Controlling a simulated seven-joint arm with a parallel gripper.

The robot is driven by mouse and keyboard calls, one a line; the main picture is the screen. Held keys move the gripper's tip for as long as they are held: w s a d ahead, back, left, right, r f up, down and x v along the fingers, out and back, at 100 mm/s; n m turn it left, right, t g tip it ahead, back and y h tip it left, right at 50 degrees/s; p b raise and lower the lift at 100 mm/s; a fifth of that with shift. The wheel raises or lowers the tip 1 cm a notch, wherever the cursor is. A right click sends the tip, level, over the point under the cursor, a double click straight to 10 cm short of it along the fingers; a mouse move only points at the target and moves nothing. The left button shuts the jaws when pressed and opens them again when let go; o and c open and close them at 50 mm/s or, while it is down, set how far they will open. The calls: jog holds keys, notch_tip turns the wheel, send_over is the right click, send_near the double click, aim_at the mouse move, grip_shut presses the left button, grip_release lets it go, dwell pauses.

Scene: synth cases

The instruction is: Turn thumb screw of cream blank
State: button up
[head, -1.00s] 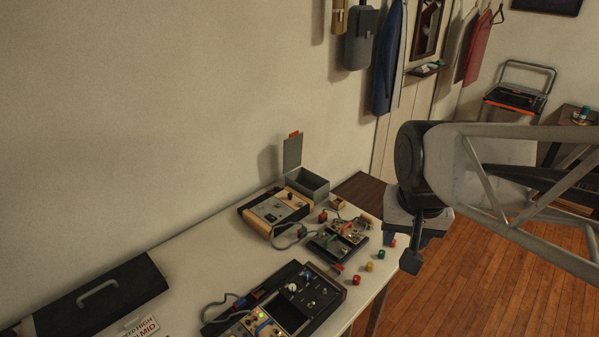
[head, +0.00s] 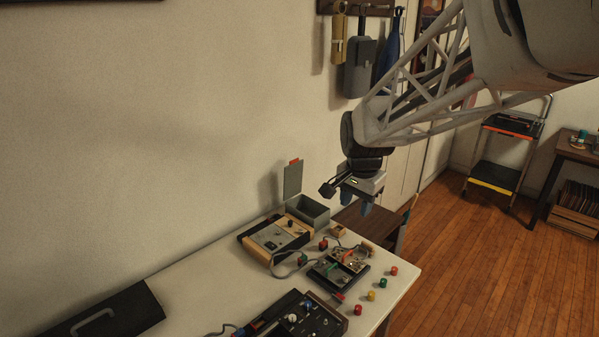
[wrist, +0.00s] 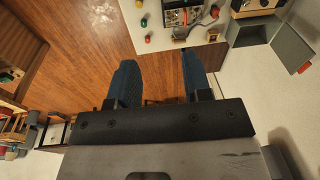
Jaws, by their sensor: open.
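My gripper (head: 356,202) hangs in the air above the far right end of the white table, beyond the small black rack (head: 326,278). In the wrist view its two blue fingers (wrist: 157,70) are wide apart with nothing between them. The small rack holds metal-faced modules with red and green cables; it also shows at the top of the wrist view (wrist: 170,20). A larger black rack (head: 326,325) is at the front, cut by the frame edge. I cannot tell which panel is the cream blank, and its thumb screw is too small to make out.
The white table (head: 205,263) runs along the wall. A wood-sided device (head: 275,239) and an open grey box (head: 309,209) stand behind the small rack. Loose red (head: 394,271), yellow (head: 371,296) and green (head: 382,283) knobs lie at the right. A black case (head: 110,315) is at left.

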jog(key=w+a+f+m, duration=0.2)
jog(key=w+a+f, duration=0.15)
jog(key=w, duration=0.45)
jog(key=w+a+f+m, duration=0.25)
jog(key=w+f, duration=0.25)
jog(key=w, duration=0.3)
jog(key=m+g, duration=0.1)
jog(key=m, duration=0.4)
send_near(301, 230)
jog(key=shift+s+d+f, duration=0.1)
jog(key=shift+d, duration=0.05)
jog(key=shift+w+a+f, duration=0.2)
jog(key=shift+w+f, duration=0.15)
jog(key=shift+f, duration=0.15)
jog(key=shift+f, duration=0.15)
jog(key=shift+f, duration=3.75)
grip_shut()
